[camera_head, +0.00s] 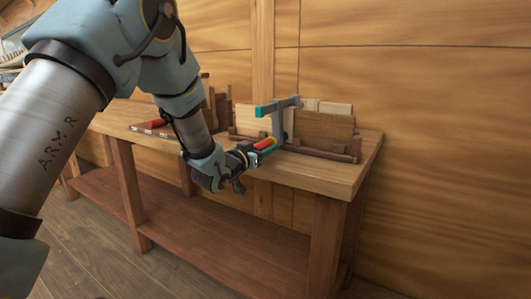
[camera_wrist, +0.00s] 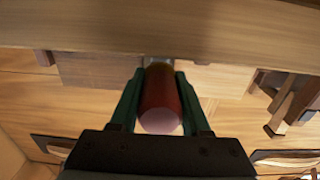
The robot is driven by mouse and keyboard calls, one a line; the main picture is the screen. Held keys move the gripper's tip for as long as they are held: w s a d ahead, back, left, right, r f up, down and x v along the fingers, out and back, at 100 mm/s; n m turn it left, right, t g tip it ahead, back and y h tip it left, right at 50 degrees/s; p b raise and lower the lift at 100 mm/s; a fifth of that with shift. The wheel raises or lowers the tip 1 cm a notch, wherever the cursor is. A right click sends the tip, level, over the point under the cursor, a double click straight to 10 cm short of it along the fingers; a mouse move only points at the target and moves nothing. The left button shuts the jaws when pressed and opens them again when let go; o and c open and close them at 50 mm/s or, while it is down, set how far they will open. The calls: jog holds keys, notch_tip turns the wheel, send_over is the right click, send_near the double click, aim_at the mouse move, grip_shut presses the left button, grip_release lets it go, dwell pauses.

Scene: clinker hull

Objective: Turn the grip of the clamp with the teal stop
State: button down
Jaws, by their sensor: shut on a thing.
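The clamp with the teal stop (camera_head: 266,109) stands upright at the wooden planks on the workbench, its grey bar running down toward the bench's front edge. Its red grip (camera_head: 264,143) points toward my gripper (camera_head: 255,150). In the wrist view the red grip (camera_wrist: 161,100) lies between the two green fingers of my gripper (camera_wrist: 161,98), its rounded end toward the camera. My gripper is shut on the grip. The clamp's screw behind the grip is mostly hidden.
The workbench top (camera_head: 335,177) is clear at its front right corner. Several planks (camera_head: 325,130) stand in a wooden rack behind the clamp. Another red-handled tool (camera_head: 157,124) lies farther left. A wooden lower shelf (camera_head: 190,235) runs beneath the bench.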

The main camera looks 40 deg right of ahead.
jog(key=m+b, duration=0.2)
jog(key=b, duration=0.1)
jog(key=m+b, duration=0.2)
jog(key=shift+f, duration=0.25)
jog(key=m+b, duration=0.3)
jog(key=shift+w+r+b, duration=0.1)
jog(key=shift+r+b, duration=0.1)
jog(key=shift+b, duration=0.1)
jog(key=shift+r, duration=0.1)
jog(key=shift+t, duration=0.3)
jog(key=shift+c, duration=1.9)
grip_release()
jog(key=v, duration=1.1)
jog(key=shift+b, duration=0.4)
jog(key=shift+w, duration=0.1)
